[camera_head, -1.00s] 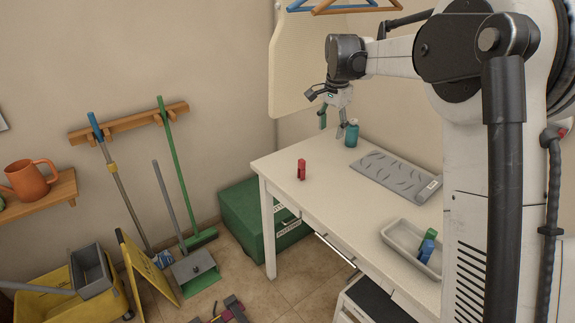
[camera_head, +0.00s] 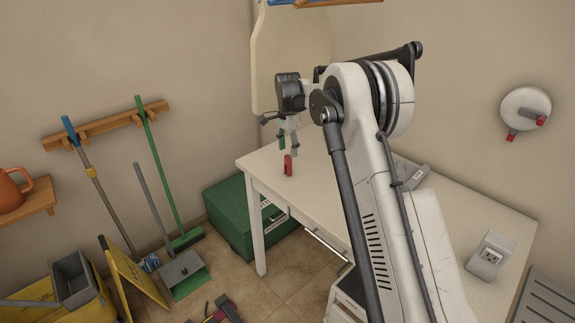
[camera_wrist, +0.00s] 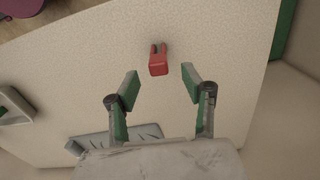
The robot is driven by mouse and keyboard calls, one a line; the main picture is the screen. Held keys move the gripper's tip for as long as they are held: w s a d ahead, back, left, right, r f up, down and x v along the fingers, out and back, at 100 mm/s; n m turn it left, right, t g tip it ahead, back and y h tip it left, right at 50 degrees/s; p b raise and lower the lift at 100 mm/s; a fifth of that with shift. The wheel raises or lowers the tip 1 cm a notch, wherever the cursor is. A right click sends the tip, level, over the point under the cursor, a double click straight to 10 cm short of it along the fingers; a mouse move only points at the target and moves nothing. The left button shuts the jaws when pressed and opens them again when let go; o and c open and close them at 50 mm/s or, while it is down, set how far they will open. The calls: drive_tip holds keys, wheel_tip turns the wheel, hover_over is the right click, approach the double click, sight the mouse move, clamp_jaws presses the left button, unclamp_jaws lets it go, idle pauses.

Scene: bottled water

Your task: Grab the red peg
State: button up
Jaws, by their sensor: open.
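The red peg (camera_head: 288,165) stands on the white table (camera_head: 262,166) near its left front corner. In the wrist view the red peg (camera_wrist: 158,62) lies just past my fingertips, slightly left of the middle of the gap between them. My gripper (camera_head: 288,146) points down above the peg in the head view, its fingers seeming close to the peg's top. The wrist view shows my gripper (camera_wrist: 160,80) open, with two green-padded fingers apart and nothing between them.
A socket box (camera_head: 490,255) sits on the table's right. A green box (camera_head: 232,215) stands on the floor beside the table. My arm hides the table's middle.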

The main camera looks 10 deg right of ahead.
sight(288, 165)
drive_tip(key=shift+s+f+p, duration=0.1)
drive_tip(key=shift+f+p, duration=0.25)
drive_tip(key=shift+f, duration=3.6)
drive_tip(key=c, duration=0.9)
drive_tip(key=shift+r, duration=0.1)
